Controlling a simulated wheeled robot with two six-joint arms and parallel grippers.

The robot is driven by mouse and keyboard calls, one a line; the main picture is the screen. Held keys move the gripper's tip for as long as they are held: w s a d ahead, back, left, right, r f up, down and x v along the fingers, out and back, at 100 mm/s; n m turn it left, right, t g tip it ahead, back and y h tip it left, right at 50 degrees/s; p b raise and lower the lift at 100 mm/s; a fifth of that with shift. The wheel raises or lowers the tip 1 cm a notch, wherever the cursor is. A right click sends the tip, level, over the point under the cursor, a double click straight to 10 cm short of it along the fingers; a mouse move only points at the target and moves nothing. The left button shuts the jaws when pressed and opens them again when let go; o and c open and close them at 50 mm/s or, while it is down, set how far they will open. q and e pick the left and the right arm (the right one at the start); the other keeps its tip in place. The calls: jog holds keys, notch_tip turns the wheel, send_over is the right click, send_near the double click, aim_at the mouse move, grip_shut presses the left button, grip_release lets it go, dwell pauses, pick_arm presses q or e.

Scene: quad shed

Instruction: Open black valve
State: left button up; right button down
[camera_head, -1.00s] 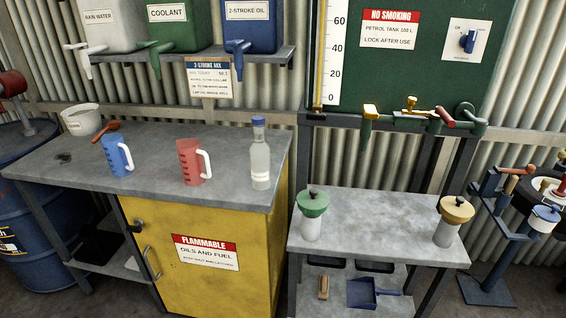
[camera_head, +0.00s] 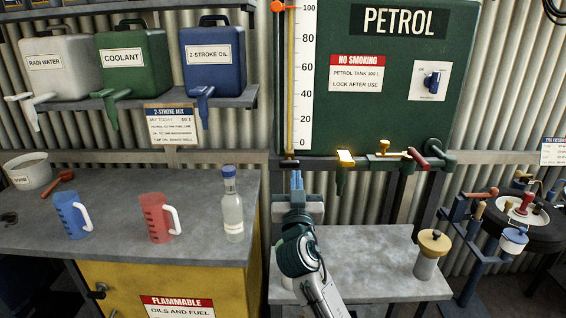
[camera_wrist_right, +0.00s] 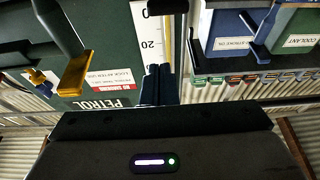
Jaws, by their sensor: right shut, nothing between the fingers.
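A small black valve handle (camera_head: 289,162) sits at the foot of the white level gauge on the green petrol tank (camera_head: 400,90). In the right wrist view a black handle (camera_wrist_right: 167,6) shows at the top edge, beyond the fingertips. My right gripper (camera_head: 297,178) is shut and empty, its blue fingers pointing up just below the black handle in the head view. The fingers also show in the right wrist view (camera_wrist_right: 158,85), in front of the gauge. I cannot tell whether they touch the handle. My left gripper is not in view.
Right of the black handle are a yellow-lever tap (camera_head: 345,157), a brass valve (camera_head: 384,147) and a red-handled lever (camera_head: 416,158). A grey bench (camera_head: 370,270) below holds a yellow-lidded container (camera_head: 430,255). A bottle (camera_head: 231,205) and jugs stand on the left worktop.

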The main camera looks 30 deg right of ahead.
jog(key=shift+r, duration=0.3)
notch_tip(320, 180, up, 3)
jog(key=p, duration=0.5)
send_over(295, 164)
jog(key=s+a, duration=0.1)
jog(key=s, duration=0.1)
jog(key=shift+w+d+f+p, duration=0.1)
jog(key=shift+w+f+p, duration=0.15)
jog(key=shift+f, duration=0.75)
jog(key=shift+w+d+f+p, duration=0.1)
jog(key=shift+w+f+p, duration=0.1)
jog(key=shift+f, duration=0.75)
